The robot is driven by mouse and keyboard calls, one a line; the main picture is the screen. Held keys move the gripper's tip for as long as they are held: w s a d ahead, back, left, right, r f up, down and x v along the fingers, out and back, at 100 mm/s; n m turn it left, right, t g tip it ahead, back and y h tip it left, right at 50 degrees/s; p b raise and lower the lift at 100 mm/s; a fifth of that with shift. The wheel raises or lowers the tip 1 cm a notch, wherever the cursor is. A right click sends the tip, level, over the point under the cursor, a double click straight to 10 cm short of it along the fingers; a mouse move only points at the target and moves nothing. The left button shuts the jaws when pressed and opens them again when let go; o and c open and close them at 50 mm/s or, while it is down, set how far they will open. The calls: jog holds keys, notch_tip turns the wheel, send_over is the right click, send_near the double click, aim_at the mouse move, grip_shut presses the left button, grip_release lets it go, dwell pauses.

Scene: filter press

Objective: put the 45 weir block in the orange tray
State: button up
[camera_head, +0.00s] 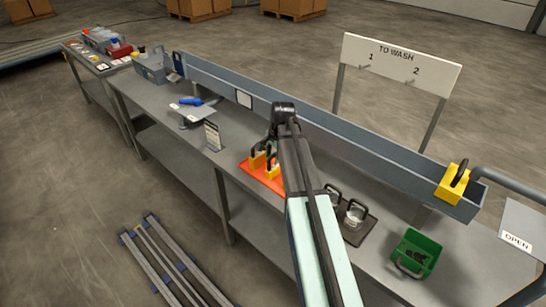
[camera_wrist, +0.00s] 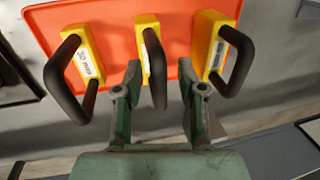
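The orange tray (camera_head: 254,182) lies on the bench beside my arm in the head view, which covers part of it. In the wrist view the tray (camera_wrist: 110,14) holds three yellow blocks with black loop handles. The left block (camera_wrist: 88,52) has a label that seems to read 30 mm. The labels on the middle block (camera_wrist: 149,30) and right block (camera_wrist: 208,42) are not legible. My gripper (camera_wrist: 160,72) is open, with the middle block's handle between its fingertips in the picture; contact is not visible. Another yellow block (camera_head: 453,186) sits at the trough's right end, number unreadable.
A long grey trough (camera_head: 330,132) runs along the bench's back edge. A dark tray (camera_head: 357,231) with black-handled items and a green bin (camera_head: 416,254) stand right of my arm. A "TO WASH" board (camera_head: 398,64) stands behind. A small sign (camera_head: 212,136) stands left of the orange tray.

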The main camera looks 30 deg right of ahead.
notch_tip(320, 180, up, 12)
jog(key=s+b, duration=0.2)
jog(key=shift+d+f, duration=0.25)
jog(key=shift+d, duration=0.2)
jog(key=shift+s, duration=0.1)
